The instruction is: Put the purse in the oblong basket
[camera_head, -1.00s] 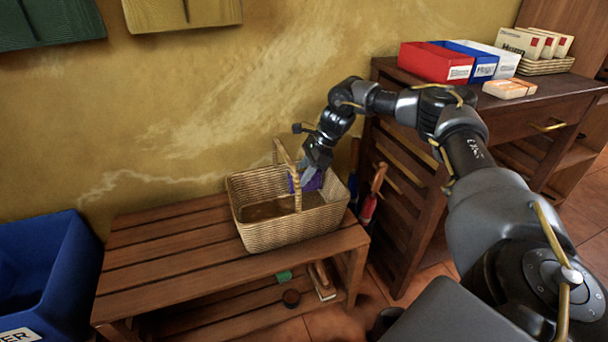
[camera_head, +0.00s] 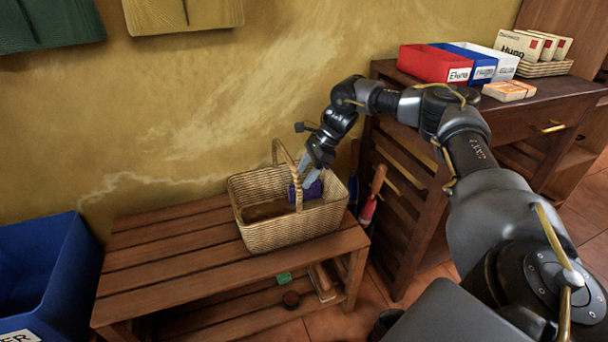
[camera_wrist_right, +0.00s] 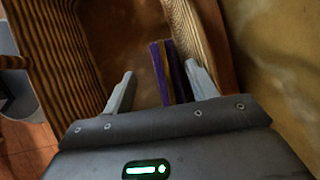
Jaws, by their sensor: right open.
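The purple purse (camera_head: 311,190) is inside the wicker oblong basket (camera_head: 270,234), at its right end, partly hidden by the handle and my gripper. In the right wrist view the purse (camera_wrist_right: 170,72) shows as a narrow purple and yellow strip, and the basket (camera_wrist_right: 55,50) surrounds it. My right gripper (camera_head: 307,176) points down into the basket from above. Its two fingers (camera_wrist_right: 156,90) are spread apart, with the purse beyond and between them, nearer the right finger. My left gripper is not in view.
The basket stands on a slatted wooden bench (camera_head: 180,250) against the yellow wall. A blue bin (camera_head: 50,270) is at left. A wooden cabinet (camera_head: 405,200) with red, blue and white boxes stands close on the right. Small items lie on the bench's lower shelf.

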